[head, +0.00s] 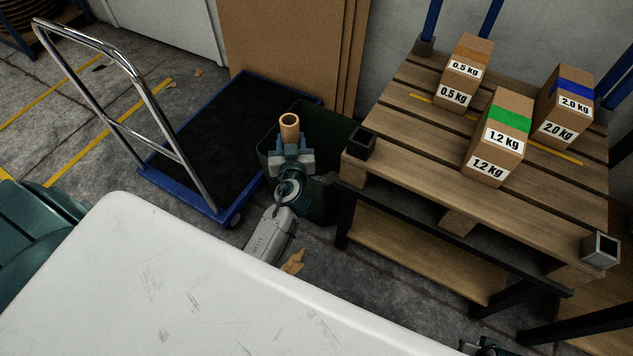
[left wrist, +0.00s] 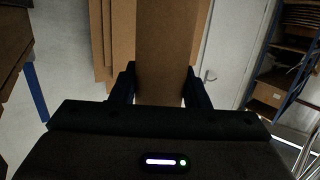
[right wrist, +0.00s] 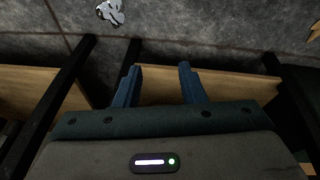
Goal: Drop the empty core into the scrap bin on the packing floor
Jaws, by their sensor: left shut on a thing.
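The empty core (head: 290,128) is a brown cardboard tube with an open top. My left gripper (head: 291,156) is shut on it and holds it roughly upright in the head view. In the left wrist view the core (left wrist: 164,45) fills the space between the fingers. The dark green scrap bin (head: 335,128) stands on the floor behind and below my left gripper, beside the pallet bench. The gripper and core cover part of the bin, and its inside is dark. My right gripper (right wrist: 157,78) is open and empty, low in front of wooden boards.
A pallet-topped bench (head: 420,150) with several weight-labelled boxes (head: 497,137) stands right of the bin. A blue platform trolley (head: 215,140) is to the left, with cardboard sheets (head: 285,55) behind. A scuffed white surface (head: 190,290) fills the foreground.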

